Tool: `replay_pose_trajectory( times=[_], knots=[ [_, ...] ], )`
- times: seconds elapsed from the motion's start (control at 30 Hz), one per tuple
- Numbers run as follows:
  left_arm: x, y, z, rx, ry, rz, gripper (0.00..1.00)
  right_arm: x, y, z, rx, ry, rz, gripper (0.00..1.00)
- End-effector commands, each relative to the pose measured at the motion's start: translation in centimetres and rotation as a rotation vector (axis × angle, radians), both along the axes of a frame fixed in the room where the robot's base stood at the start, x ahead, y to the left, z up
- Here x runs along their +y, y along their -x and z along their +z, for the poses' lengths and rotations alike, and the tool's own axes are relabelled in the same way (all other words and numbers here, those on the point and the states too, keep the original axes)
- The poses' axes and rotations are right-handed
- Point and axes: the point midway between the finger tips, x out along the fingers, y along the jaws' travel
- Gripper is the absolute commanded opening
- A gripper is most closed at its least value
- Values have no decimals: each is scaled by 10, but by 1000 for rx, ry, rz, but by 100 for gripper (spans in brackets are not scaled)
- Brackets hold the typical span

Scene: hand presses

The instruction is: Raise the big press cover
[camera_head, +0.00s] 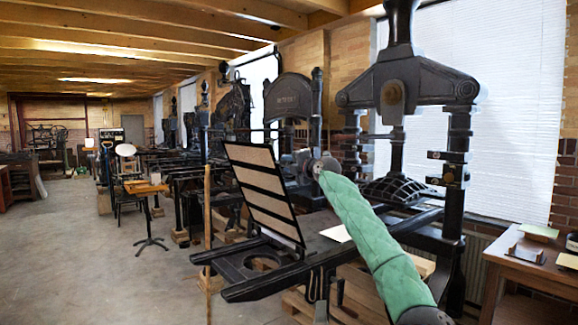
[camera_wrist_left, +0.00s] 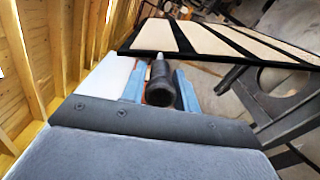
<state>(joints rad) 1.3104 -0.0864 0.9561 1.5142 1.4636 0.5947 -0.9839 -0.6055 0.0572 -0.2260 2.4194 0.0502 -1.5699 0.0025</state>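The big press cover (camera_head: 262,185), a black frame with tan panels, stands steeply tilted above the press bed (camera_head: 250,262), its lower edge at the bed. Its dark edge and pale panels also show in the left wrist view (camera_wrist_left: 210,42). My left arm, in a green sleeve, reaches up from the lower right. My left gripper (camera_head: 304,160) is beside the cover's upper right edge. In the left wrist view its two bluish fingers (camera_wrist_left: 162,88) lie close on both sides of a dark round handle (camera_wrist_left: 161,80) at the cover's edge. My right gripper is out of view.
The big press's black upright (camera_head: 455,170) and crossbeam (camera_head: 410,85) stand right of the cover. A wooden side table (camera_head: 535,268) is at the far right. More presses line the window wall behind. The concrete floor (camera_head: 95,255) at left is open.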

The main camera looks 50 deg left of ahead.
Motion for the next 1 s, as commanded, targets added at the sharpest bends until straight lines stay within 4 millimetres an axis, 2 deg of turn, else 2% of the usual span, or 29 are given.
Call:
replay_pose_trajectory(
  times=[0.07,0.43,0.8,1.0],
  knots=[
    [0,0,0,0,0,0,45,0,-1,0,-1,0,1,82],
    [-6,0,-1,0,0,0,45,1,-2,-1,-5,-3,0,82],
    [-58,4,-3,-1,0,-2,45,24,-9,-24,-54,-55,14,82],
    [-75,5,-2,1,1,0,45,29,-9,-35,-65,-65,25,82]
  ],
)
